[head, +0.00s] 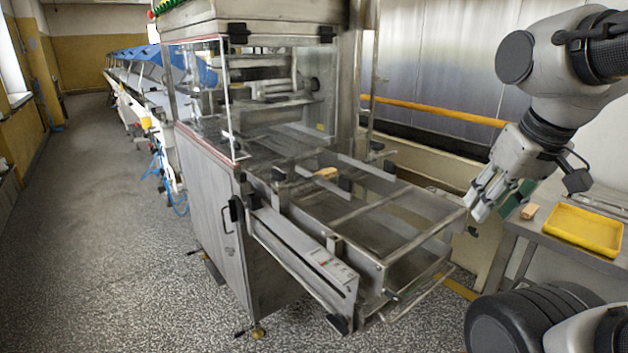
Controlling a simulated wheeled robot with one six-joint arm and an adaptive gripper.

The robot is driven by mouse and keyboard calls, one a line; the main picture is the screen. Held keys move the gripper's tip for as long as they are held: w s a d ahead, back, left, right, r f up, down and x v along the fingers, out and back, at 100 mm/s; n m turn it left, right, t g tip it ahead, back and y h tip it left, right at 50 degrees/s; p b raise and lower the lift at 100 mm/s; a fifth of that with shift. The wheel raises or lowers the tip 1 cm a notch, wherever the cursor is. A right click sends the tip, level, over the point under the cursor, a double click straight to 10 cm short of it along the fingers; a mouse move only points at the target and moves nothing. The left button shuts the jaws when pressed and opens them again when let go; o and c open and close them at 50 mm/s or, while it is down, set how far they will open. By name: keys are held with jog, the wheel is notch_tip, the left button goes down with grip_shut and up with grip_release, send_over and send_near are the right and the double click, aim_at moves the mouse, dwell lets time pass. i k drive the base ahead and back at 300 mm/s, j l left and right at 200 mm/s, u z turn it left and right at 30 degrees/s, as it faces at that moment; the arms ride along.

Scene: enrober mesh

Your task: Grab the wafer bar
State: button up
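A small tan block that looks like a wafer bar (326,172) lies on the mesh belt (350,190) of the enrober, near its middle. A second small tan block (529,211) lies on the metal side table at right, beside the yellow tray. My gripper (475,207) hangs at the right, pointing down and left, between the belt's outer end and the side table. Its fingers look apart with nothing between them. It is well away from the block on the belt and touches neither block.
The steel enrober (215,190) has a clear-walled hood over the belt's far part. Rails and dark brackets run along the belt. A shallow yellow tray (583,230) and a green item (517,198) are at the side table (545,240). The floor at left (90,240) is clear.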

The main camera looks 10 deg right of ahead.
aim_at(331, 171)
jog(key=j+z, duration=0.3)
jog(key=j, duration=0.45)
jog(key=j+z, duration=0.3)
jog(key=j, duration=0.5)
jog(key=i+j+z, duration=0.25)
jog(key=j, duration=0.4)
jog(key=j+z, duration=0.2)
jog(key=j, duration=0.45)
jog(key=i+j+z, duration=0.1)
jog(key=j+z, duration=0.15)
jog(key=j, duration=0.45)
jog(key=i+j, duration=0.15)
jog(key=j, duration=0.2)
jog(key=i+j+z, duration=0.1)
jog(key=j, duration=0.2)
jog(key=i+j+z, duration=0.1)
jog(key=j, duration=0.25)
jog(key=i, duration=0.05)
